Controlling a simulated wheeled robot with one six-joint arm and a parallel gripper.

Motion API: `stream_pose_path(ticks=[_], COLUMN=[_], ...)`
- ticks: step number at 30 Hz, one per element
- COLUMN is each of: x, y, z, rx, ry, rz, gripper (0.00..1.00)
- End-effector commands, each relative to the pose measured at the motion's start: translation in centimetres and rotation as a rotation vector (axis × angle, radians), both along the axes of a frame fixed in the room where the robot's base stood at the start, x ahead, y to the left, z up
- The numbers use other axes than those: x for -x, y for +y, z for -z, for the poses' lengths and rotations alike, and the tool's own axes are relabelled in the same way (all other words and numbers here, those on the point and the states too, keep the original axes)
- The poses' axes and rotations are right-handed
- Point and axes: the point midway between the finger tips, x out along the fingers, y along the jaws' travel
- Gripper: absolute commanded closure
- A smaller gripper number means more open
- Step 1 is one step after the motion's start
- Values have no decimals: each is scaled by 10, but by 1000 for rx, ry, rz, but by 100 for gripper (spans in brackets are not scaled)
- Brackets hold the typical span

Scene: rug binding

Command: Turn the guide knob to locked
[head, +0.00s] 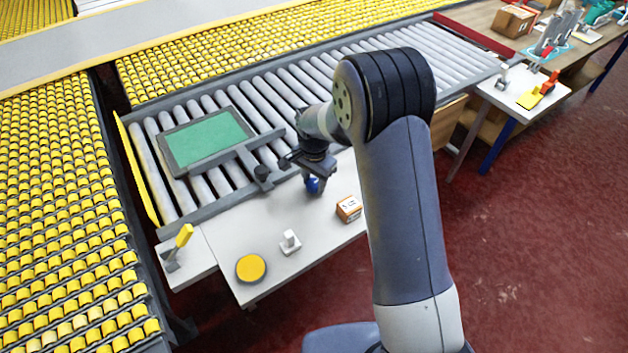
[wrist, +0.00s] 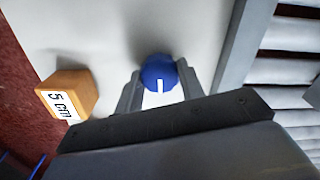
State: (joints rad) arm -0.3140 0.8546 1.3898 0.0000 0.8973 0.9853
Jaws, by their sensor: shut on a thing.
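The guide knob is a blue round knob (head: 312,184) on the white table beside the roller conveyor. In the wrist view the knob (wrist: 158,70) sits between the two grey fingers, with a white pointer mark directed towards the bottom of the picture. My gripper (head: 315,178) is over the knob, pointing down, and it is shut on the knob; it also shows in the wrist view (wrist: 160,82). No label for the locked position is readable in either view.
A box marked "5 cm" (wrist: 66,97) stands left of my gripper in the wrist view. A yellow disc (head: 251,268), a small white block (head: 290,242) and a yellow-handled lever (head: 182,240) are at the left. A green panel in a grey frame (head: 207,139) lies over the rollers.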

Motion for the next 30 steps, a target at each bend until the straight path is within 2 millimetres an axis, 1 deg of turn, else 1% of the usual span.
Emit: stream_pose_path(ticks=[8,30], x=[0,0], y=[0,1], z=[1,0], rx=[0,0], ry=[-1,-1], rz=[-173,-872], gripper=[86,86])
